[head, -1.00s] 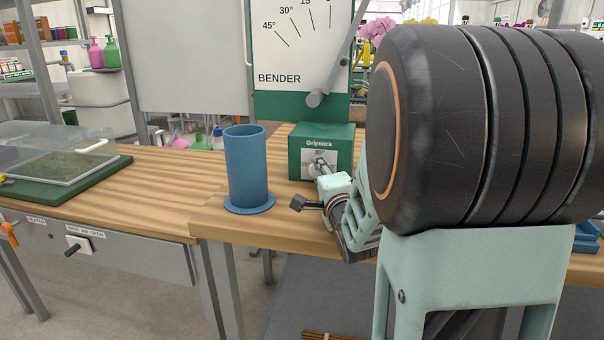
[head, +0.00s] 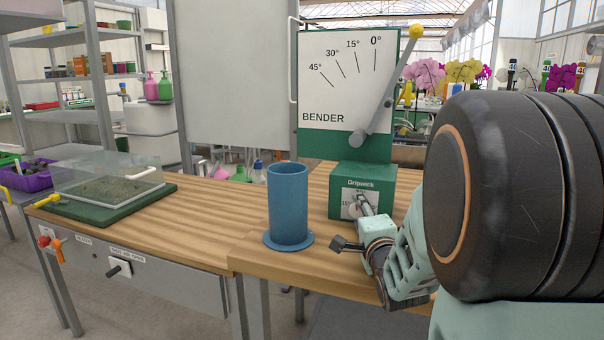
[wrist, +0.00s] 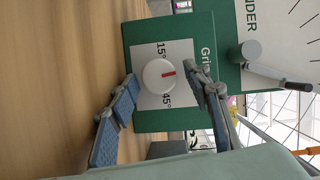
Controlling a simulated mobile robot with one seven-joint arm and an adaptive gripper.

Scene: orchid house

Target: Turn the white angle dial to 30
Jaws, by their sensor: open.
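The white angle dial (wrist: 157,77) sits on the pale plate of a green Gripwick box (head: 378,183). The label at that middle position is hidden behind a finger. My gripper (wrist: 163,73) is open, with one blue-padded finger on each side of the dial; I cannot tell whether they touch it.
A blue cylinder on a flange (head: 288,205) stands on the wooden bench left of my gripper. Behind the box is the BENDER board (head: 330,95) with a yellow-knobbed lever (head: 385,95). A clear-lidded tray (head: 105,185) lies at the left. The bench between is clear.

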